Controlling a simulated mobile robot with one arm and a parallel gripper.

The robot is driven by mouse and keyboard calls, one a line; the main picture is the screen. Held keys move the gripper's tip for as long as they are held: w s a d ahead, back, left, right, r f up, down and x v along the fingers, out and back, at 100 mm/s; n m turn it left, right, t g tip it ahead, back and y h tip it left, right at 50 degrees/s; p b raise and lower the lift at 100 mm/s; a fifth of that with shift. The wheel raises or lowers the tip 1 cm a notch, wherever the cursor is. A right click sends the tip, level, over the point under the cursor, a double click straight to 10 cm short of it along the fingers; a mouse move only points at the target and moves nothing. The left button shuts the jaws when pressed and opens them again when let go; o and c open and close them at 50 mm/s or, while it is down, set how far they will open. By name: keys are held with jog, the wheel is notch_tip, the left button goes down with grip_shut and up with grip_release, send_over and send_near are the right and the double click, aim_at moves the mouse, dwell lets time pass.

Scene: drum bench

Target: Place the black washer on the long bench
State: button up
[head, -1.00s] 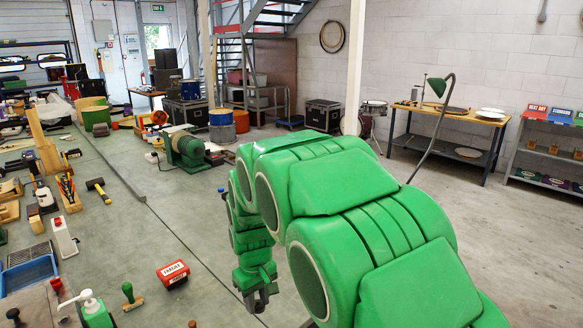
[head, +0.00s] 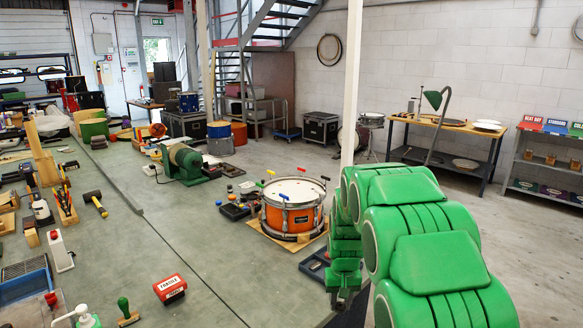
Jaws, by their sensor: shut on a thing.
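The long bench (head: 190,240) is the grey-green top that runs from the lower middle of the head view to the far left. My gripper (head: 341,304) points down at the bottom of the view, by the bench's right edge. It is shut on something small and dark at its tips. That thing is too small and too dark to make out clearly as the black washer. No other black washer can be told apart on the bench.
An orange drum (head: 289,215) stands on a wooden board, left of my arm. A blue tray (head: 315,265) lies near my gripper. The bench middle is fairly clear.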

jog(key=shift+w+d+f, duration=0.1)
jog(key=shift+d+f, duration=0.05)
jog(key=shift+d, duration=0.45)
jog(key=s+a+r+n, duration=0.3)
jog(key=s+a, duration=0.2)
jog(key=a, duration=0.5)
jog(key=s+a+r+n, duration=0.3)
jog(key=s+a+n, duration=0.1)
jog(key=a, duration=0.5)
jog(key=s+a+r+n, duration=0.3)
jog(key=s+a, duration=0.4)
jog(key=a, duration=0.3)
jog(key=shift+a, duration=0.3)
jog(key=shift+f, duration=0.1)
